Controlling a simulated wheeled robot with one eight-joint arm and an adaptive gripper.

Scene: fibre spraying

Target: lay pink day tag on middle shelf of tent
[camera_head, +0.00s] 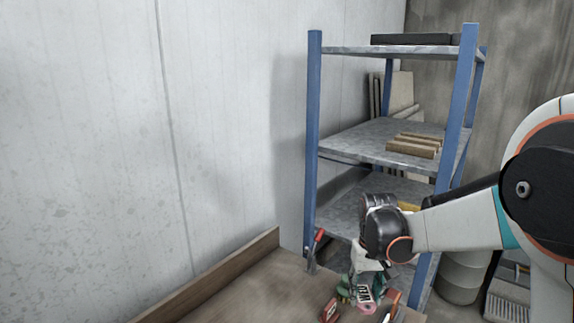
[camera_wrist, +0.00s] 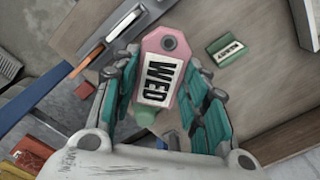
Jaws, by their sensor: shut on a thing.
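The pink day tag (camera_wrist: 181,68), with a white label reading WED and a hole at one end, is between the fingers of my gripper (camera_wrist: 165,85) in the wrist view. My gripper is shut on it. In the head view my gripper (camera_head: 362,287) is low over the wooden bench, and the pink tag (camera_head: 367,308) shows at its tips. I cannot tell whether the tag touches the bench. A blue-posted metal rack stands behind; its middle shelf (camera_head: 352,142) bears wooden blocks on the right, with its left part bare. I see no tent.
On the wooden bench (camera_head: 265,297) lie a red tag (camera_head: 329,312) and an orange-handled tool (camera_head: 394,306). A green tag (camera_wrist: 228,50) lies near the pink one in the wrist view. A red-handled tool (camera_head: 318,238) stands near the rack's left post (camera_head: 313,130). My arm crosses before the lower shelves.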

